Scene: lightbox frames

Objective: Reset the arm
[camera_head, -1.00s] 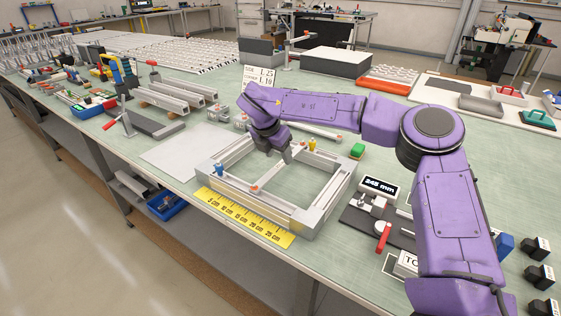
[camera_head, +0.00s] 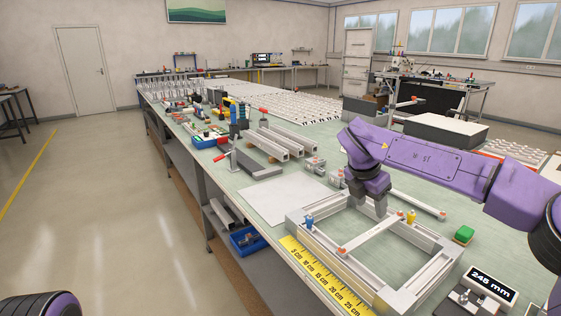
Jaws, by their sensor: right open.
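My right arm (camera_head: 425,160), purple with dark joints, comes in from the right. Its right gripper (camera_head: 380,209) points down over the far part of a light metal frame (camera_head: 372,284) on the bench. The fingers are open; nothing shows held between them. A crossbar (camera_head: 369,236) with orange ends lies across the frame, close to the fingertips; I cannot tell whether they touch it. A purple and black part of my left arm (camera_head: 40,305) shows at the bottom left corner. My left gripper is out of view.
A yellow ruler (camera_head: 318,278) lies along the frame's front. A blue piece (camera_head: 309,222) and a yellow piece (camera_head: 411,217) sit on the frame. A green block (camera_head: 464,234) and a 245 mm display (camera_head: 490,285) are to the right. A bare pale sheet (camera_head: 285,198) lies left.

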